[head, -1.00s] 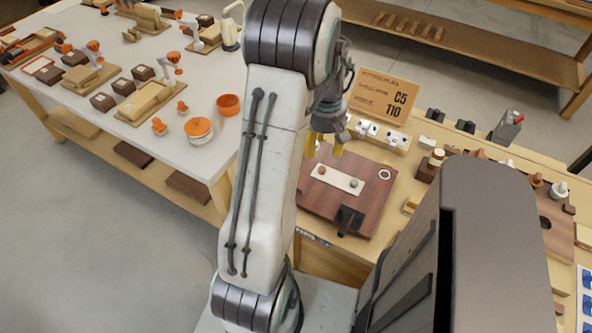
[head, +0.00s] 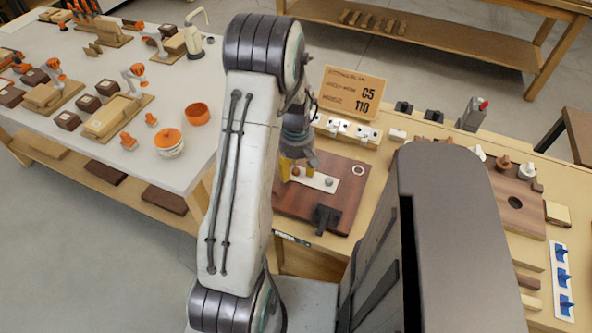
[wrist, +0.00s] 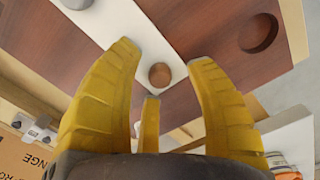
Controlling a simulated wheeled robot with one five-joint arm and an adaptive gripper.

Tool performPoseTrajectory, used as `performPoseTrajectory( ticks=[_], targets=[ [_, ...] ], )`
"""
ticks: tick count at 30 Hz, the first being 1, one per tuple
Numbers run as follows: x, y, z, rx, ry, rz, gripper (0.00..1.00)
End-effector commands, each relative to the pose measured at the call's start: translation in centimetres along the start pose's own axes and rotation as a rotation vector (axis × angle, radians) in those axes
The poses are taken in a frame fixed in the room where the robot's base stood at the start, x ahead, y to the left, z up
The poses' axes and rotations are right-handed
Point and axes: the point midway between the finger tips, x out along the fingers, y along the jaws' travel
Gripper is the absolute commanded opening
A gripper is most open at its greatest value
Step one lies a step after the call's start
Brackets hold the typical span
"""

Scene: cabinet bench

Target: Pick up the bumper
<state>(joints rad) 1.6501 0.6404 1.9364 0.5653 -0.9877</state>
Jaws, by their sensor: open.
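A small round brown bumper-like piece (head: 295,172) sits on a white strip (head: 313,180) on the dark wooden board (head: 343,201). A grey round piece (head: 329,182) is on the same strip to its right. My gripper (head: 297,168), with yellow fingers, is low over the strip by the brown piece. In the wrist view my gripper (wrist: 165,56) is open and empty. The brown piece (wrist: 160,75) shows between its fingers, and the grey piece (wrist: 75,3) is cut off at the top. Whether the fingers touch the brown piece I cannot tell.
A black block (head: 326,219) stands at the board's front edge. A white table (head: 62,150) with orange and brown parts is at the left.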

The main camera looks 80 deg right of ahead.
Motion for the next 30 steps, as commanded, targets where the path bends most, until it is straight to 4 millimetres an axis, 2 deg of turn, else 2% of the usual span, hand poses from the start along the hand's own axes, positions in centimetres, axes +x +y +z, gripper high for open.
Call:
performPoseTrajectory(
  ticks=[8, 9, 24, 30],
  targets=[
    [0.28, 0.00, -0.01, 0.000, 0.000, 0.001, 0.50],
    [0.28, 0.00, -0.01, 0.000, 0.000, 0.001, 0.53],
    [0.25, 0.01, -0.02, 0.000, 0.000, 0.001, 0.09],
    [0.25, 0.01, -0.02, 0.000, 0.000, 0.001, 0.08]
  ],
)
